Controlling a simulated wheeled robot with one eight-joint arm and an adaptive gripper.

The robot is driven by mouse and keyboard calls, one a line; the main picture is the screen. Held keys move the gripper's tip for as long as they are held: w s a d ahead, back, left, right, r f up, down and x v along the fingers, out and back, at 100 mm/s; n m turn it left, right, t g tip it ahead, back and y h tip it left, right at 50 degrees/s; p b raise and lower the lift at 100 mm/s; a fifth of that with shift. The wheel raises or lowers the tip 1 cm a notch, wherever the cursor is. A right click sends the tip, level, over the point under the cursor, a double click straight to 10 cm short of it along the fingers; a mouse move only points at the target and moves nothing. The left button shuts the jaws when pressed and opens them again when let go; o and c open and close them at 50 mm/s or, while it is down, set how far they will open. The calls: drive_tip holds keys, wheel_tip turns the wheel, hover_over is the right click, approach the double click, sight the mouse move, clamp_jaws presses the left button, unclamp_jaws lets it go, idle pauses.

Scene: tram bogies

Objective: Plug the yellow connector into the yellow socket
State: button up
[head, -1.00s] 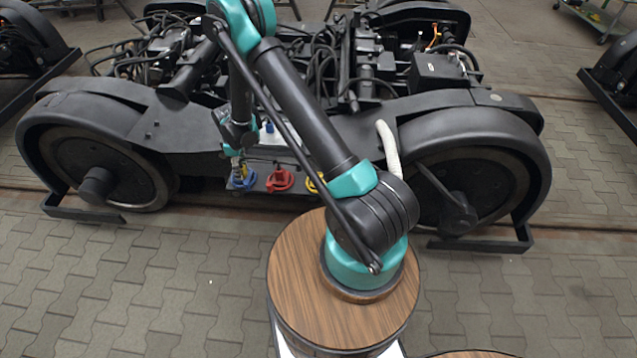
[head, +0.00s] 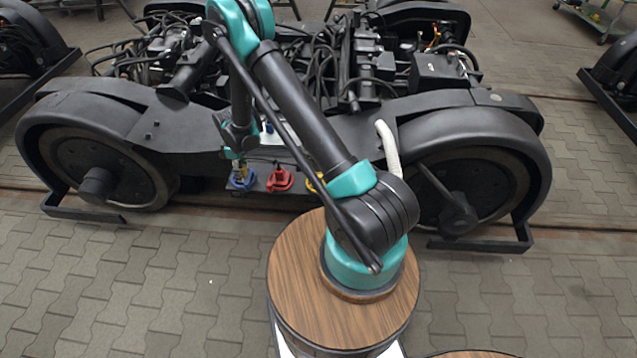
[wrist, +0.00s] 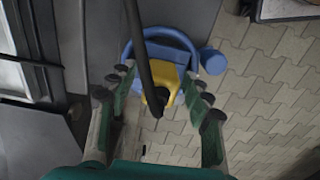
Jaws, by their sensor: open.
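The yellow connector (wrist: 172,77) has a black cable running up from it and sits at the blue socket (wrist: 163,52). I cannot tell how deeply it is seated. In the head view the connector (head: 240,169) shows as a small yellow patch above the blue socket (head: 241,183). My gripper (wrist: 162,97) is open, with its fingers on either side of the connector and cable, apart from them as far as I can see. The yellow socket (head: 315,183) is on the bogie's side at the right end of the row, partly hidden by my arm.
A red socket (head: 279,181) is between the blue and yellow ones. A blue piece (head: 269,127) stands on a white surface behind the row. A pale hose (head: 388,145) hangs to the right. Bogie wheels (head: 98,170) flank the sockets.

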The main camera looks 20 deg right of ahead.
sight(241, 167)
drive_tip(key=shift+c, duration=0.5)
clamp_jaws()
drive_tip(key=shift+r, duration=3)
